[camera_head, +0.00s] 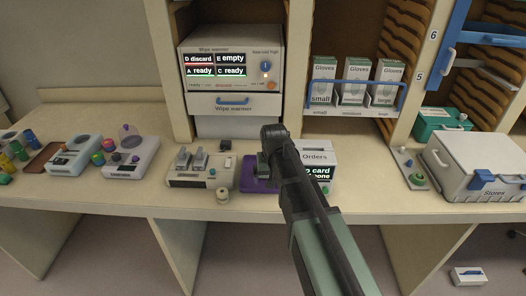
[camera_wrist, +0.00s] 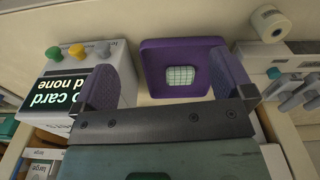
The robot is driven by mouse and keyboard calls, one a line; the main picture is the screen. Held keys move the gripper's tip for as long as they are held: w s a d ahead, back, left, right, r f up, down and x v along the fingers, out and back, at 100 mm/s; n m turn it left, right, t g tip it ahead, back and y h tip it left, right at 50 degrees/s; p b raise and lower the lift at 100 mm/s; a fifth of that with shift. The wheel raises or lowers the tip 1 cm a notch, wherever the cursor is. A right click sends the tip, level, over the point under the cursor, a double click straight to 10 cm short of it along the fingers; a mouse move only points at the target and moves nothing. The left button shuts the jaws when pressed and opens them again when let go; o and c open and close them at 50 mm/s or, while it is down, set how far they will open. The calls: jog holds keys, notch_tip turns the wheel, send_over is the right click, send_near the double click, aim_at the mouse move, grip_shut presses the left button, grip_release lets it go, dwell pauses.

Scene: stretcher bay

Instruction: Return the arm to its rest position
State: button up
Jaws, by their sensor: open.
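My arm reaches up from the bottom of the head view, and its dark end, my gripper (camera_head: 266,158), is over the counter in front of the wipe warmer. In the wrist view my gripper (camera_wrist: 166,88) is open, its two purple-grey fingers wide apart with nothing gripped between them. A purple tray (camera_wrist: 152,62) lies beyond and between the fingers, with a pale, green-gridded piece (camera_wrist: 181,82) in it. The tray (camera_head: 249,187) is partly hidden by my arm in the head view. I cannot tell whether a finger touches the tray.
The Orders box (camera_head: 317,157) stands close right of my arm. A beige device (camera_head: 200,180) and a small roll (camera_head: 222,196) are left of the tray. The wipe warmer (camera_head: 232,103) and glove boxes (camera_head: 354,82) are behind. A Stores case (camera_head: 478,168) sits at right.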

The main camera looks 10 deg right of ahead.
jog(key=s+n, duration=0.1)
jog(key=s, duration=1.5)
jog(key=shift+s+g, duration=0.25)
jog(key=shift+g, duration=0.15)
jog(key=shift+f+b, duration=0.45)
jog(key=shift+d, duration=0.1)
